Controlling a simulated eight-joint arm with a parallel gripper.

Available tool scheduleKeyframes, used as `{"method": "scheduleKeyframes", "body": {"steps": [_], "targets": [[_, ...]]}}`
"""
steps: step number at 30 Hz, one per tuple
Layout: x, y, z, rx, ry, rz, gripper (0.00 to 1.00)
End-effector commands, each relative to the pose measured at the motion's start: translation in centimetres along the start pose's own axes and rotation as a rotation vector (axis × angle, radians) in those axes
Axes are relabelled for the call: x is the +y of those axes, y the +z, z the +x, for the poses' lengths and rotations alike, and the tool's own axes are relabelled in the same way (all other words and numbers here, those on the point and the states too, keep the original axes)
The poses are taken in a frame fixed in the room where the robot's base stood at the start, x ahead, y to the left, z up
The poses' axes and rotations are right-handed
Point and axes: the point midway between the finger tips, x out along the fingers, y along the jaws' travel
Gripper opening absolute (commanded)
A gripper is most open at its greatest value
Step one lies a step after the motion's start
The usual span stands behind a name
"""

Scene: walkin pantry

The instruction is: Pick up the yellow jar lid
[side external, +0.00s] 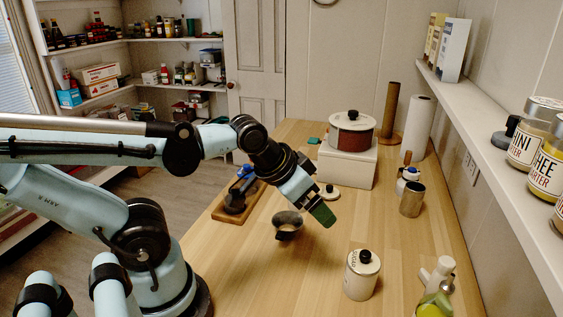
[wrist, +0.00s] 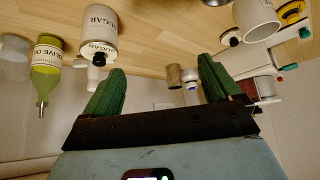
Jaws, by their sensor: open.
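No clearly yellow lid shows in the side view. A small pale cream lid with a dark knob (side external: 330,192) lies on the counter just behind my gripper (side external: 322,214); it also shows in the wrist view (wrist: 230,38), right of the fingers. A small yellow thing (wrist: 291,13) sits near the top right of the wrist view; I cannot tell what it is. My gripper (wrist: 161,80) has green fingers spread apart with nothing between them. It is above the counter, tilted downward.
A sugar jar (side external: 361,278) and an oil bottle (wrist: 47,70) stand toward the front. A metal canister (side external: 411,199) is at right; a pot (side external: 352,136) sits on a white box (side external: 346,166) behind.

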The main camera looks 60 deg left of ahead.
Motion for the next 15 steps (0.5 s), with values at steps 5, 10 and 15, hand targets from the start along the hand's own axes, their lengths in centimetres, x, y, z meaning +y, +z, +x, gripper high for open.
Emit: {"method": "scheduleKeyframes", "body": {"steps": [5,10,15], "targets": [[0.0,0.0,0.0,-0.001,0.0,-0.001,0.91],[-0.1,-0.1,0.0,-0.002,-0.001,-0.003,0.91],[-1.1,-1.4,-0.2,-0.032,-0.02,-0.037,0.91]]}}
